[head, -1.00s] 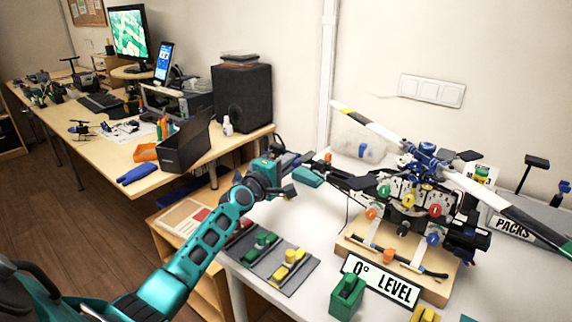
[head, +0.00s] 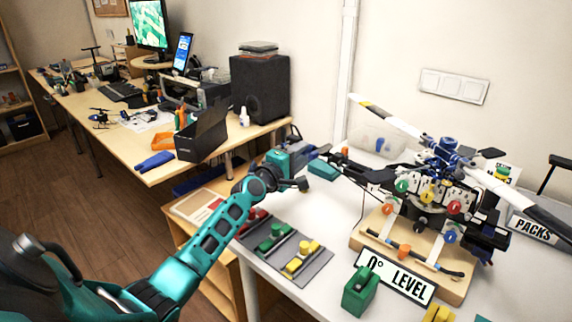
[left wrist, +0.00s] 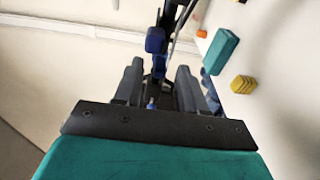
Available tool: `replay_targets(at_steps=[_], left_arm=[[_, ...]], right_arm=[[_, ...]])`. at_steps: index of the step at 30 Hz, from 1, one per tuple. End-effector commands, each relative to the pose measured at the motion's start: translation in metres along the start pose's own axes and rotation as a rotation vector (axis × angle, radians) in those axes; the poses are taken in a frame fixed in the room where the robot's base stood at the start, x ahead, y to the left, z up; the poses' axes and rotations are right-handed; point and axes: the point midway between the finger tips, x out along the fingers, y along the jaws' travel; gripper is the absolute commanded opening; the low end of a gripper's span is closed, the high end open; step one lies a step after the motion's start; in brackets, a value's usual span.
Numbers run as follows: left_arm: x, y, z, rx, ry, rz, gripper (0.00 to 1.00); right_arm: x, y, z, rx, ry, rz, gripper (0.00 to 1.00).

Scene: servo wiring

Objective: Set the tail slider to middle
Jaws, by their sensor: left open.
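The model helicopter (head: 430,195) stands on a wooden base, with its dark tail boom (head: 362,176) reaching left toward my left gripper (head: 301,160). My left gripper is open beside the tail end. In the left wrist view its two dark fingers (left wrist: 157,85) point forward, with a dark blue tail part (left wrist: 155,40) and thin dark rods showing between and beyond them. I cannot tell whether the fingers touch it. The tail slider cannot be clearly picked out, nor can its position. My right gripper is not in view.
A grey mat (head: 285,254) with red, green and yellow pieces lies at the white table's front left. A "0° LEVEL" sign (head: 396,277) and a green block (head: 360,290) stand before the helicopter. A teal block (head: 323,169) lies near my gripper; it also shows in the wrist view (left wrist: 220,50).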

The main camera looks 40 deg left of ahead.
Motion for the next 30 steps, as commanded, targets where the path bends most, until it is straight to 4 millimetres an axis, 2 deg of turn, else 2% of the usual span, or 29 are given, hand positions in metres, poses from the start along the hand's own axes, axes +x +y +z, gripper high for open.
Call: replay_targets(at_steps=[4, 18, 24, 30], left_arm=[[-0.021, 0.001, 0.0, 0.001, 0.0, -0.003, 0.4], [-0.104, 0.0, 0.0, 0.002, 0.0, -0.002, 0.4], [-0.12, 0.0, 0.0, 0.0, 0.0, -0.001, 0.4], [-0.123, 0.0, 0.0, -0.001, 0.001, 0.0, 0.4]], right_arm=[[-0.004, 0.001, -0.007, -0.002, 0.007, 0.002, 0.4], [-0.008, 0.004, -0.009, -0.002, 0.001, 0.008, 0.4], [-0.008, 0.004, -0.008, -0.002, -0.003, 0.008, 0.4], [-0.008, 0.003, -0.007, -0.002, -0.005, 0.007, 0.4]])
